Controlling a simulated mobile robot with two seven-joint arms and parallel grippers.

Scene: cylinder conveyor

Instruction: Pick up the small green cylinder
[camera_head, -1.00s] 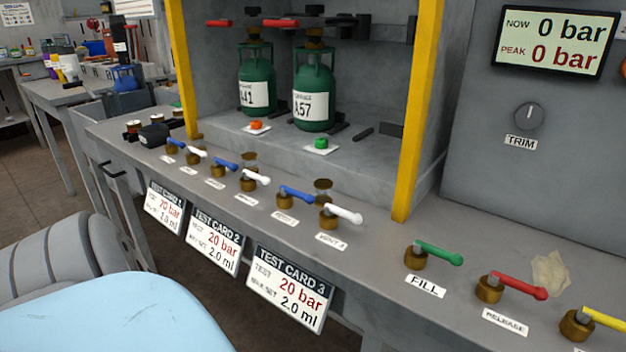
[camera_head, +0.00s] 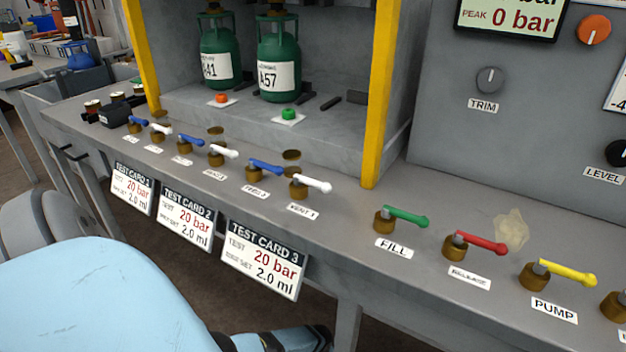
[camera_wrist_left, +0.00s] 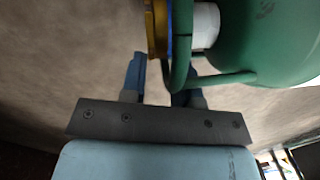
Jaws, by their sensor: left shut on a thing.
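In the left wrist view a green cylinder (camera_wrist_left: 270,50) lies across the upper right, with a white neck, a yellow and blue fitting (camera_wrist_left: 157,28) and a green handle rail (camera_wrist_left: 215,82). My left gripper (camera_wrist_left: 162,85) is shut on the handle of this cylinder; the exact contact is partly hidden. In the head view two green cylinders stand upright in the bay: one labelled 41 (camera_head: 221,48), its label partly cut off, and one labelled A57 (camera_head: 279,55). I cannot tell the held cylinder's label. My right gripper is not in view.
The bench front (camera_head: 330,225) carries a row of blue and white valve levers, then green FILL (camera_head: 405,216), red RELEASE (camera_head: 482,243) and yellow PUMP (camera_head: 567,272) levers. Yellow posts (camera_head: 380,95) flank the bay. Test cards (camera_head: 262,260) hang from the edge. An orange (camera_head: 221,99) and a green knob (camera_head: 289,113) sit on the bay floor.

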